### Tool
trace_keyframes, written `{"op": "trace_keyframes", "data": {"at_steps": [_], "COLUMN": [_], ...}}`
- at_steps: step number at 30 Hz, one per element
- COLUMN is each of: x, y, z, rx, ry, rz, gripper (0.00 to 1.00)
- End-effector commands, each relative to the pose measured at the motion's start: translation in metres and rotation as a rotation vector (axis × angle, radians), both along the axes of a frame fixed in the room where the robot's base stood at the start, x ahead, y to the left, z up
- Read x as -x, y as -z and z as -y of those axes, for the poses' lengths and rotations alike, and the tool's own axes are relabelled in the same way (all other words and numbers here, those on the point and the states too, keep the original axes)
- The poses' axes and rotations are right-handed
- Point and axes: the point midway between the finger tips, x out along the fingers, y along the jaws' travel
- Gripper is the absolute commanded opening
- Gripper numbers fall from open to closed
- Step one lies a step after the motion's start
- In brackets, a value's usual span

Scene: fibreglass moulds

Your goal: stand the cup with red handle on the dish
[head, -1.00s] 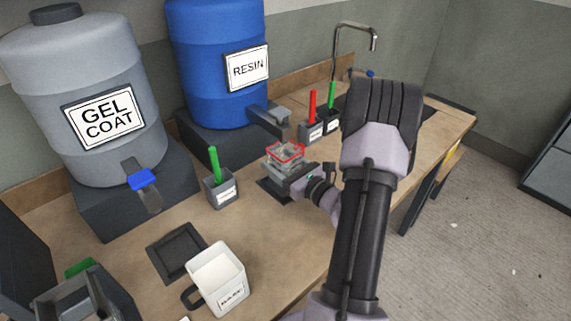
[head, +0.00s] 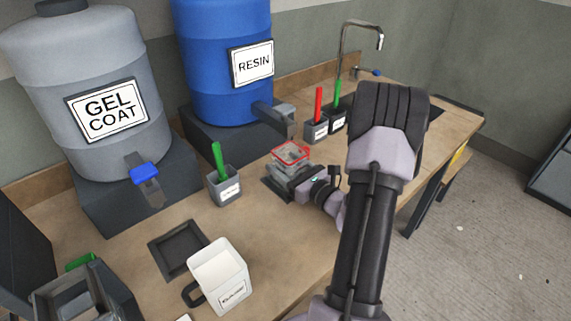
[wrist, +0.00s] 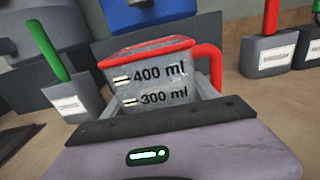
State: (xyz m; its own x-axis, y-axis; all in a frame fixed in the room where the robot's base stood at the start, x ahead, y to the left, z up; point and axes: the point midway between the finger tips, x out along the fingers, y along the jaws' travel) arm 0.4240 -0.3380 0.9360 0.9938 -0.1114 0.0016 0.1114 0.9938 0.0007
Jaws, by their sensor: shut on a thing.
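The cup with red handle (wrist: 150,85) is clear, with a red rim and 400 ml and 300 ml marks. It looks upright between the jaws of my gripper (head: 290,172). In the wrist view its red handle (wrist: 210,65) is on the right, and its lower part is hidden behind my gripper. Another dark square dish (head: 158,246) lies empty nearer the front left.
A grey holder (head: 226,187) with a green stick stands left of the cup. Two dark holders (head: 317,131) with red and green sticks stand behind right. A white mug (head: 222,268) stands in front. The blue resin drum (head: 215,95) and its tap (head: 270,118) are behind.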

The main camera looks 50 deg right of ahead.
Motion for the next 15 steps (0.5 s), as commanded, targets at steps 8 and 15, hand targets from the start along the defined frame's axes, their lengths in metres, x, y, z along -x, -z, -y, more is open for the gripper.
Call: {"op": "trace_keyframes", "data": {"at_steps": [8, 15], "x": [0.0000, 0.0015], "y": [0.0005, 0.0005], "z": [0.0001, 0.0001], "rx": [0.000, 0.000], "ry": [0.000, 0.001], "rz": [0.000, 0.000], "gripper": [0.93, 0.93]}}
